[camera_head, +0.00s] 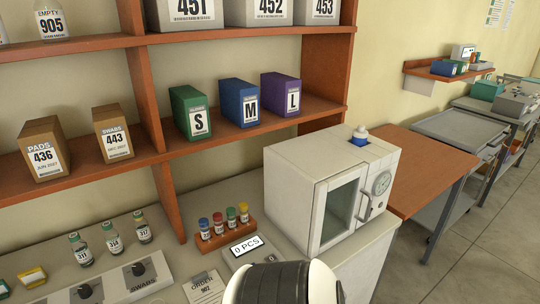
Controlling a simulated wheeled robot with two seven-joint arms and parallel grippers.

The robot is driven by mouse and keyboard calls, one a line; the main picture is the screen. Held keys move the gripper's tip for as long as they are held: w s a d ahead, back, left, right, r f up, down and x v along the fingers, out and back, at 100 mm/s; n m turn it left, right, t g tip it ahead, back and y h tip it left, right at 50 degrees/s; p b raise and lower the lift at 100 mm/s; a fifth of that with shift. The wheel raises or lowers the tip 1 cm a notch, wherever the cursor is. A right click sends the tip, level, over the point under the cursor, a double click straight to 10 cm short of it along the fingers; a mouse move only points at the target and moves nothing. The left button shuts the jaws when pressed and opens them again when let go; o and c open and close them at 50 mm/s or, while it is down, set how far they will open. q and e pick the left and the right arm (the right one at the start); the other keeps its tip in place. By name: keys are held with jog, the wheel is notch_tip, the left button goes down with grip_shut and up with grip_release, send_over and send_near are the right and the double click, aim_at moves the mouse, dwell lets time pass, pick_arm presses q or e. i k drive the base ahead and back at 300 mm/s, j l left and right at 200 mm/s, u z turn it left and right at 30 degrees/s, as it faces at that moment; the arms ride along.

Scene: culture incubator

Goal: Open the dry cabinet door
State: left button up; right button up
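The dry cabinet (305,165) is a white box on the counter, right of centre. Its front faces right and toward me. The cabinet door (328,238) has a glass pane (340,212) and looks shut. A vertical bar handle (364,207) is at the right side of the pane. A round dial (381,183) is on the front, right of the handle. The inside is hard to make out through the glass. A black and white part of my arm shows at the bottom edge, in front of the cabinet. Neither of my grippers shows.
Shelves with labelled boxes (238,102) rise behind. A brown table (425,170) stands at right; floor (480,250) is clear.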

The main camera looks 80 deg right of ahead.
aim_at(359, 173)
jog(key=z, duration=3.15)
jog(key=u, duration=0.25)
